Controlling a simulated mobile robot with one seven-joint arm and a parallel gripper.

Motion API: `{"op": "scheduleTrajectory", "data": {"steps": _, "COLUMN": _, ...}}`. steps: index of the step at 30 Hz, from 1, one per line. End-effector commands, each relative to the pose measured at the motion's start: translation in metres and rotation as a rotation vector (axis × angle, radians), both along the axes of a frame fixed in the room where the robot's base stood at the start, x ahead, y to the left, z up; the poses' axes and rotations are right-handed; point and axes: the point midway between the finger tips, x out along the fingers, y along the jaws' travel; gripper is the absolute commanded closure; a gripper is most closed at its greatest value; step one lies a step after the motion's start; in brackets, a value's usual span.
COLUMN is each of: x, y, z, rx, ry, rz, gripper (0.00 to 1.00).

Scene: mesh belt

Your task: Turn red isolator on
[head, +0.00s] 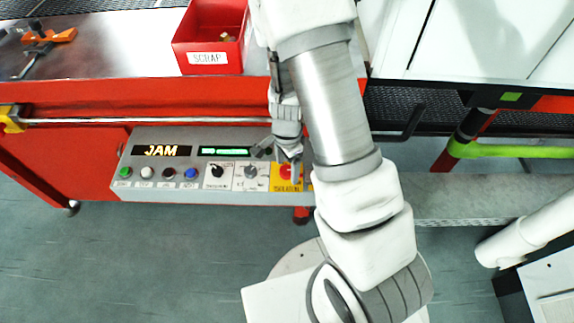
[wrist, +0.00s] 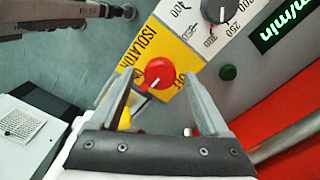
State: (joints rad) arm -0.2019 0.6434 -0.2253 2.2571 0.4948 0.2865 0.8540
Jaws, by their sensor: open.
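The red isolator knob (wrist: 159,73) sits on a yellow plate (wrist: 133,54) marked ISOLATOR in the wrist view. A white line on the knob points to the lower left of that picture. Lettering beside the knob is partly covered by my fingers. My gripper (wrist: 156,80) is open, with one finger on each side of the knob; contact cannot be told. In the head view the red knob (head: 286,170) and yellow plate (head: 288,186) show at the right end of the control panel, partly hidden by my gripper (head: 279,157).
The grey control panel (head: 128,160) carries a JAM display (head: 162,151), several push buttons, a black knob (head: 217,170) and a grey knob (head: 250,171) close left of the isolator. A metal rail (head: 150,121) runs above it. A red SCRAP bin (head: 207,58) stands on the table behind.

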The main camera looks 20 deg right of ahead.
Motion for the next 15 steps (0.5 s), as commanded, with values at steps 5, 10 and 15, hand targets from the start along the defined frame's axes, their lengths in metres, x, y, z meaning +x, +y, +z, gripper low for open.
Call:
{"op": "scheduleTrajectory", "data": {"steps": 5, "x": 0.001, "y": 0.001, "z": 0.028, "rx": 0.0, "ry": -0.004, "rz": 0.003, "gripper": 0.21}}
{"op": "scheduleTrajectory", "data": {"steps": 10, "x": 0.001, "y": 0.001, "z": 0.07, "rx": 0.0, "ry": -0.005, "rz": 0.004, "gripper": 0.21}}
{"op": "scheduleTrajectory", "data": {"steps": 15, "x": 0.001, "y": 0.001, "z": 0.112, "rx": 0.001, "ry": -0.006, "rz": 0.002, "gripper": 0.21}}
